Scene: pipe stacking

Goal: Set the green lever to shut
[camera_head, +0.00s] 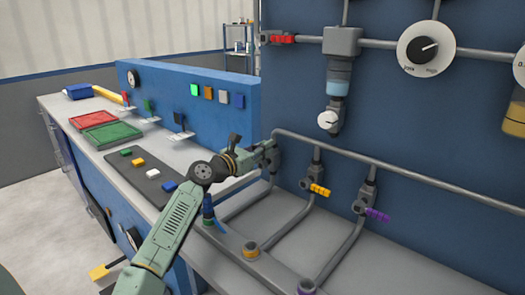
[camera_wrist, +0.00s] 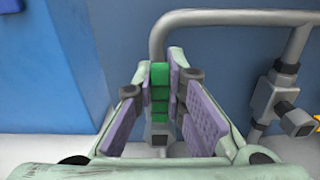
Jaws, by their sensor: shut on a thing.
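The green lever (camera_wrist: 159,88) is a ribbed handle, seen in the wrist view between the purple pads of my gripper (camera_wrist: 175,82). My gripper is shut on it. Behind the lever is a grey valve body on a pipe at the left end of the wall piping. In the head view my gripper (camera_head: 266,152) reaches this pipe's bend and hides the lever. The lever runs up and down in the wrist picture; whether the valve is open or shut I cannot tell.
Along the pipe to the right are a yellow lever (camera_head: 319,189) and a purple lever (camera_head: 377,213). A bench with a red tray (camera_head: 92,120) and a green tray (camera_head: 112,135) stands left.

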